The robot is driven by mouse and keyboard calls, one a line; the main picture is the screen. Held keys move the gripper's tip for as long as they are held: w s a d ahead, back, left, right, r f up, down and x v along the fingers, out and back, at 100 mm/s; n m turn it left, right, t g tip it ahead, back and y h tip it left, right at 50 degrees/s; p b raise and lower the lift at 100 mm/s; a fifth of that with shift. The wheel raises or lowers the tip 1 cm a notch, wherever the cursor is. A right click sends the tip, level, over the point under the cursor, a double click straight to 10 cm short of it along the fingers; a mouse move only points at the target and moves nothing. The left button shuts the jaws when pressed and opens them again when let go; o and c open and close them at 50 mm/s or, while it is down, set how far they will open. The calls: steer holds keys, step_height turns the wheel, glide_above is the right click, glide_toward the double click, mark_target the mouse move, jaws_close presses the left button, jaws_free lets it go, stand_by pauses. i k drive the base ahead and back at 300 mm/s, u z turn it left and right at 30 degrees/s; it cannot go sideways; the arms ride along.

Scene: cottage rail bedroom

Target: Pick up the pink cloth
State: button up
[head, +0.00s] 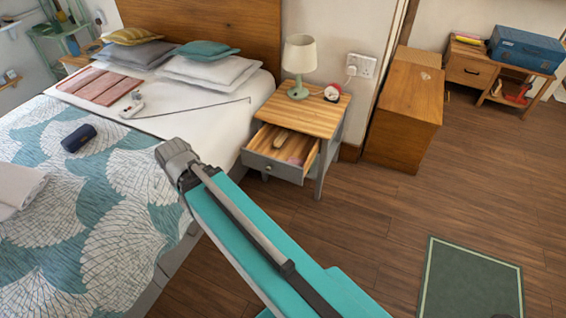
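A flat pink item in several joined strips (100,86), which may be the cloth or a heating pad, lies on the white sheet of the bed (200,122) below the pillows. A small pink thing (296,161), possibly a folded cloth, shows in the open drawer (270,167) of the bedside table (300,112), near the drawer's front right. A pale tan object (283,137) lies behind it. I cannot tell which pink thing is the task's cloth.
A dark blue roll (78,138) lies on the bed. A wooden cabinet (402,112) stands to the right. The floor (400,205) between there and the green rug (470,285) is clear.

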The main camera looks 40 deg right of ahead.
mark_target(298, 162)
steer(key=u, duration=0.2)
steer(key=k, duration=0.85)
steer(key=z, duration=1.25)
steer(key=i, duration=0.95)
